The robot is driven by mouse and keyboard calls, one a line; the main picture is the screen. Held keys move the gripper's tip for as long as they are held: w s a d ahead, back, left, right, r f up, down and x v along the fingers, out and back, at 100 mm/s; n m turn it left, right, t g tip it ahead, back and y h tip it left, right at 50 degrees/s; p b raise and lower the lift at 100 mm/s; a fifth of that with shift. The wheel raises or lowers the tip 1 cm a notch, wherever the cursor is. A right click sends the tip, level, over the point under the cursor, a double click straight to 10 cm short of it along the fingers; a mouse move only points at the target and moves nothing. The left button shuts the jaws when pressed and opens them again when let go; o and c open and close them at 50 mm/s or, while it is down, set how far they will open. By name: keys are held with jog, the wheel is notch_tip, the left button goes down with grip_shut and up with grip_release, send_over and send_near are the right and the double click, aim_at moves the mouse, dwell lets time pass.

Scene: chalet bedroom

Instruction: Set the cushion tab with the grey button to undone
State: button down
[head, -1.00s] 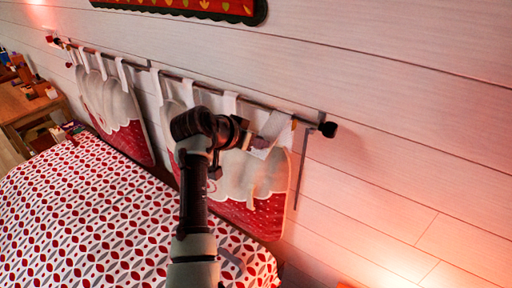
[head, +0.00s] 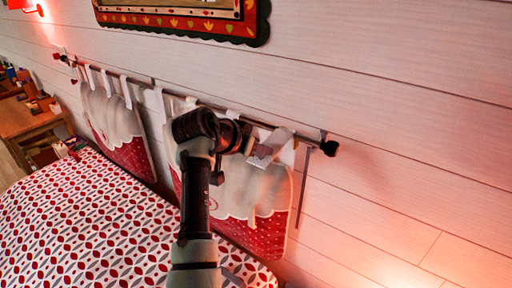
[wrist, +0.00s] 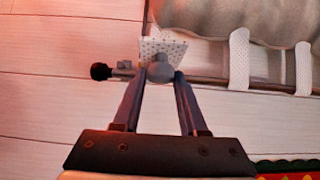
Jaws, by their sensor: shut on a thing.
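The right-hand hanging cushion (head: 262,232), cream above and red with white dots below, hangs by white tabs from a rod. Its end tab (head: 268,150) stands out from the wall side, with a pale dotted face showing. My gripper (head: 255,146) is at this tab, near the rod's right end. The fingertips partly hide how the tab is gripped. The cushion's upper edge (wrist: 215,20) shows behind.
The rod (head: 215,105) runs along the plank wall and ends in a dark knob (head: 329,149). A second cushion (head: 115,125) hangs to the left. The patterned bed (head: 80,215) lies below. A framed picture (head: 190,22) hangs above. Open wall lies to the right.

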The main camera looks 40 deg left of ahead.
jog(key=c, duration=0.8)
grip_release()
jog(key=shift+w+d+r, duration=0.35)
jog(key=shift+w+r, duration=0.2)
jog(key=shift+r, duration=0.1)
jog(key=o, duration=0.3)
jog(key=shift+w+f, duration=0.35)
jog(key=shift+f, duration=0.05)
jog(key=shift+s+a, duration=0.15)
jog(key=shift+s, duration=0.3)
jog(key=shift+s+r+b, duration=0.25)
jog(key=shift+s+b, duration=0.15)
jog(key=b+v, duration=0.4)
jog(key=v, duration=0.7)
jog(key=shift+s+r, duration=0.25)
jog(key=shift+w+d, duration=0.1)
jog(key=shift+d, duration=0.1)
